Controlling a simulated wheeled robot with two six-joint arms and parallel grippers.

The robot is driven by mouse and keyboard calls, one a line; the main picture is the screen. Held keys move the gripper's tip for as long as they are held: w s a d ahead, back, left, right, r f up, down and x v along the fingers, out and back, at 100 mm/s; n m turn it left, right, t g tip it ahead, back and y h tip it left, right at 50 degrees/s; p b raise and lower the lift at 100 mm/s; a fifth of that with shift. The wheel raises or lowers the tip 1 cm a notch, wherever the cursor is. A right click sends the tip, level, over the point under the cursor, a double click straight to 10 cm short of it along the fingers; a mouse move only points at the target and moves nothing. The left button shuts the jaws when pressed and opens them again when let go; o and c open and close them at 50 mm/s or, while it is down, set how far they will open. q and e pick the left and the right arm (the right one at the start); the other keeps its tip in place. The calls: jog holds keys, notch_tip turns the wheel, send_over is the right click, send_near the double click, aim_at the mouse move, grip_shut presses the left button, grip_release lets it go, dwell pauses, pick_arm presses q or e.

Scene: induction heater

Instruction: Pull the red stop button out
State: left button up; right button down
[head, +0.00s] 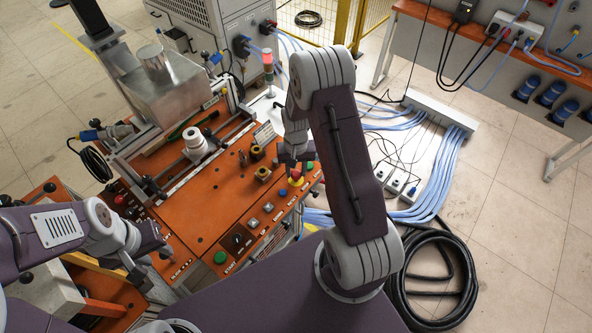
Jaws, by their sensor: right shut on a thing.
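The red stop button (296,175) sits on a yellow base at the right end of the orange control panel (205,228). My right gripper (292,168) points down onto it, its fingers around the red cap and shut on it. The fingers partly hide the button, and I cannot tell whether it is pressed in or out. My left gripper (150,279) is at the lower left, over the left end of the panel and away from the stop button. Its fingertips are too small and dark to tell whether they are open.
A green button (220,257) and several small switches sit along the panel's front. A metal box (170,88) and a red-topped signal lamp (267,58) stand behind. Blue cables and a black hose coil (440,275) lie on the floor at the right.

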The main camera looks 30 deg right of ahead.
aim_at(296, 174)
jog(key=c, duration=1.1)
grip_release()
jog(key=shift+r, duration=0.1)
jog(key=shift+o, duration=0.7)
jog(key=shift+s, duration=0.1)
jog(key=shift+r, duration=0.4)
notch_tip(296, 174, up, 8)
jog(key=b, duration=0.1)
jog(key=shift+r+b, duration=0.15)
jog(key=shift+b, duration=0.15)
